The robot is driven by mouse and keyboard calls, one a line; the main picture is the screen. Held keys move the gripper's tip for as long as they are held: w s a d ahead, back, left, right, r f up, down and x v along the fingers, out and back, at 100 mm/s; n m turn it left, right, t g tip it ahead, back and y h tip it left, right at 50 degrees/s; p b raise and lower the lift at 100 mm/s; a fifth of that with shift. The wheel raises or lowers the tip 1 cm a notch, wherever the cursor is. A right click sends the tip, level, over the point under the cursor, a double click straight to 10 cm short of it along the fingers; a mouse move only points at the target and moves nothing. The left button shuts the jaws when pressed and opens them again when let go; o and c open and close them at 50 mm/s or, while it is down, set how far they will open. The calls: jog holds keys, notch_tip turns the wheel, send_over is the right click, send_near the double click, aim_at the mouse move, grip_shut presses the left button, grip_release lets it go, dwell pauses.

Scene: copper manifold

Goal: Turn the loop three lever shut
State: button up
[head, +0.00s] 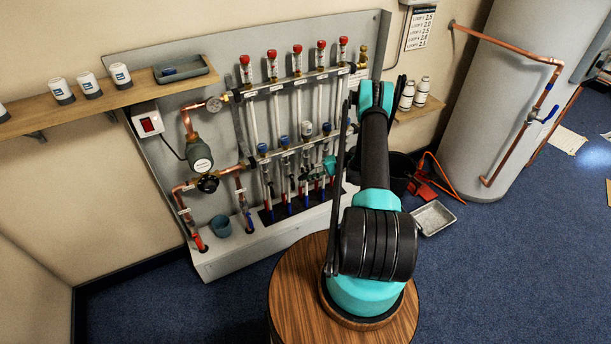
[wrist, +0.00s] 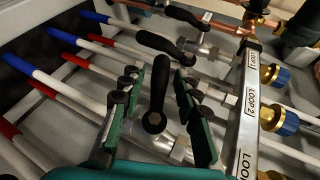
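In the wrist view, the loop three lever (wrist: 156,112) is black. Its round hub sits on a silver valve near the partly cut-off "LOO" label. The lever points up the picture, roughly across its pipe. In the head view, my gripper (head: 328,167) is small at the right of the lower valve row; details there are unclear.
A label rail (wrist: 247,110) with blue and brass fittings runs down the right. White pipes with blue and red ends fill the left. The manifold board (head: 230,120) stands against the wall; a pump (head: 199,155) is at its left. A grey tray (head: 433,218) lies on the floor.

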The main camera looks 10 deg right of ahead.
jog(key=shift+d, duration=0.1)
jog(key=v, duration=1.1)
jog(key=shift+d+r, duration=0.2)
jog(key=shift+d, duration=0.1)
jog(key=shift+s, duration=0.1)
